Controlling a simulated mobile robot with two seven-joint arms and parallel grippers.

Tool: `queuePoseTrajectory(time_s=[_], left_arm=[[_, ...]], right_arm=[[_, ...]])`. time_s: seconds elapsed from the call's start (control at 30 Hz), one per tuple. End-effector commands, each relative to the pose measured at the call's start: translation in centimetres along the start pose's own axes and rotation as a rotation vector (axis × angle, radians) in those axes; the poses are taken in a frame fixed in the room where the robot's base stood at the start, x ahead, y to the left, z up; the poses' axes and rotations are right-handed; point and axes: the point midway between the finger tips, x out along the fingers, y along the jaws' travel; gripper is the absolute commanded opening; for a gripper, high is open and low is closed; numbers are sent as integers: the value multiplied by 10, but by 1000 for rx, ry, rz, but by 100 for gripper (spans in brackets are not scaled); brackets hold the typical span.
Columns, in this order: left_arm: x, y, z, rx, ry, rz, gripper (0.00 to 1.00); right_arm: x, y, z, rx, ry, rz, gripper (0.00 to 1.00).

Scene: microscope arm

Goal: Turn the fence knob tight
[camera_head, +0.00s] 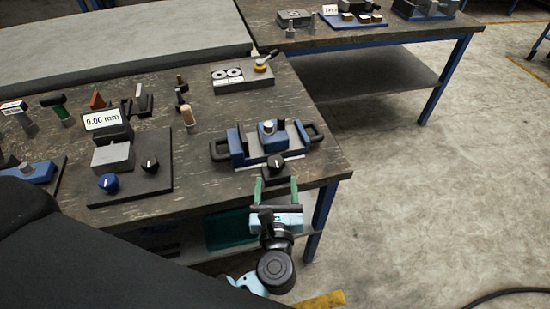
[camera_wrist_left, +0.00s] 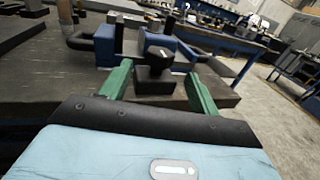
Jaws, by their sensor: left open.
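The fence knob (camera_head: 276,162) is black with a white mark on its top. It stands on a dark block at the front of a blue and grey fixture (camera_head: 238,147) with dark side handles, near the bench's front edge. My left gripper (camera_head: 275,185), with green fingers, is open just in front of the knob. In the left wrist view the knob (camera_wrist_left: 158,58) appears between the two open fingers (camera_wrist_left: 159,78), and gaps show on both sides. I cannot tell whether the knob is fully within the fingers' reach. My right gripper is not in view.
A dark board (camera_head: 105,195) with a 0.00 mm display (camera_head: 103,120) and two knobs lies left on the bench. Several hand tools and a grey block with two dials (camera_head: 240,82) stand behind. Another bench (camera_head: 410,30) is at the back.

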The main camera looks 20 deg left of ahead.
Motion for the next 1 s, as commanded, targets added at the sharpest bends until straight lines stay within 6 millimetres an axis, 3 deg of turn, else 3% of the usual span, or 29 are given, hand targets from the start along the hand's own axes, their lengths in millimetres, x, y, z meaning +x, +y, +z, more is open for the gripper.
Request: queuePoseTrajectory(time_s=[0.5, 0.93, 1.0], left_arm=[[67, 0, 3, 5, -6, -2, 62], [76, 0, 1, 4, -3, -1, 62], [76, 0, 1, 4, -3, -1, 54]], right_arm=[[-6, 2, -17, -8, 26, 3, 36], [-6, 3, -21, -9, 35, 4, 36], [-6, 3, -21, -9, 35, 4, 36]])
